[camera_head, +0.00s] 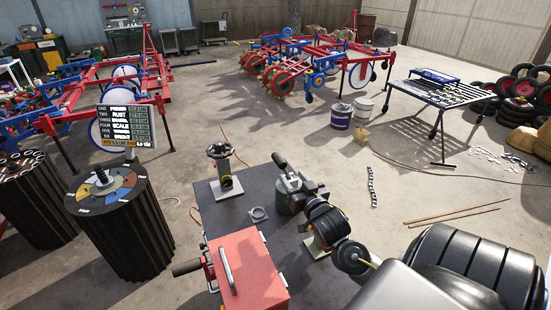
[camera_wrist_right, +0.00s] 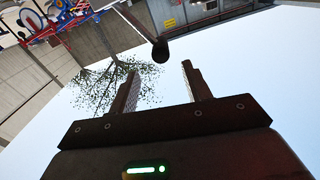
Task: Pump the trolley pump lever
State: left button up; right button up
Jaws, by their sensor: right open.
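The trolley (camera_head: 215,215) has a dark flat top in the lower middle of the head view. A grey cylindrical pump body (camera_head: 286,200) stands on it. A black lever grip (camera_head: 281,160) slants up to the left above it. My right gripper (camera_head: 303,184) is dark and close beside the lever; its fingers are hard to separate from it there. The right wrist view shows the gripper (camera_wrist_right: 160,70) open, with nothing between its two fingers. A round black end, probably the grip (camera_wrist_right: 160,50), shows just beyond the fingertips. My left gripper is out of view.
A red box (camera_head: 248,270) with a metal handle stands at the trolley's front. A handwheel device (camera_head: 226,170) and a small ring (camera_head: 258,213) share the top. A dark ribbed drum (camera_head: 120,230) stands left.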

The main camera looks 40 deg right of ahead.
aim_at(279, 161)
jog(key=x, duration=0.1)
jog(key=p+x, duration=0.1)
jog(key=x, duration=0.1)
jog(key=shift+w+r, duration=0.25)
jog(key=p+x, duration=0.1)
jog(key=x, duration=0.4)
jog(key=shift+w+d+f, duration=0.1)
jog(key=shift+w+f, duration=0.1)
jog(key=shift+w, duration=0.1)
jog(key=shift+w+d+p, duration=0.1)
jog(key=shift+w+p, duration=0.2)
jog(key=shift+w, duration=0.1)
jog(key=shift+w+d+f, duration=0.1)
jog(key=shift+w, duration=0.25)
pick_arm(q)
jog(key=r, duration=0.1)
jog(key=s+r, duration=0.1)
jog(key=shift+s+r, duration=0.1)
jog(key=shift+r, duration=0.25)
pick_arm(e)
jog(key=shift+c, duration=0.2)
grip_shut()
